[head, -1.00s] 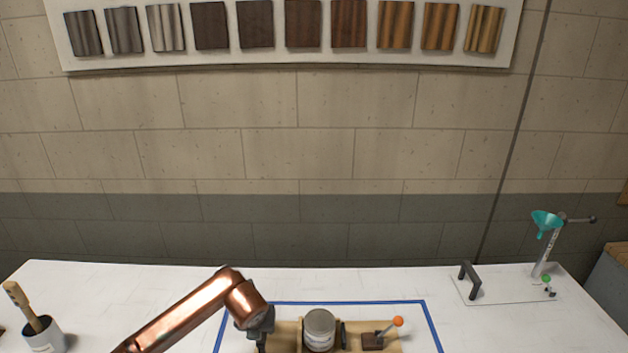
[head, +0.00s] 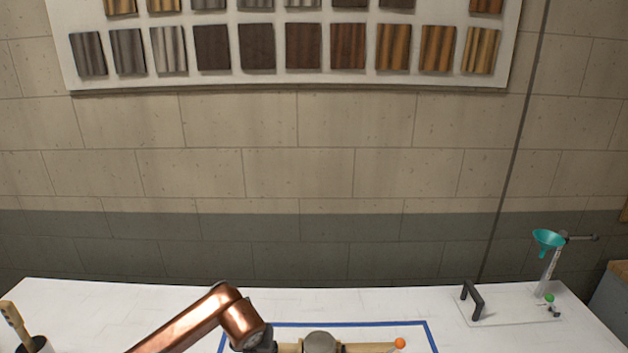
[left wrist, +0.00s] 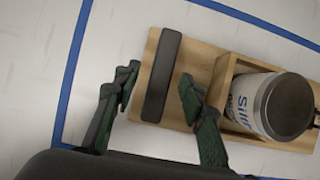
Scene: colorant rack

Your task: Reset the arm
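My left arm reaches in from the left in the head view, and its gripper (head: 263,349) is partly cut off at the bottom edge. In the left wrist view my left gripper (left wrist: 158,84) is open. Its two dark green fingers stand apart on either side of a dark handle bar (left wrist: 163,70) on a wooden rack (left wrist: 203,50). A gap shows between the left finger and the bar; contact with the right finger is unclear. A labelled can (left wrist: 283,105) sits in the rack's compartment; its top also shows in the head view (head: 320,343). My right gripper is not in view.
Blue tape (head: 375,324) outlines the work area on the white table (head: 130,310). At the right are a clear plate with a black handle (head: 473,300) and a stand with a teal funnel (head: 547,240). An orange knob (head: 399,343) is at the rack's right. A brush pot (head: 33,344) stands far left.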

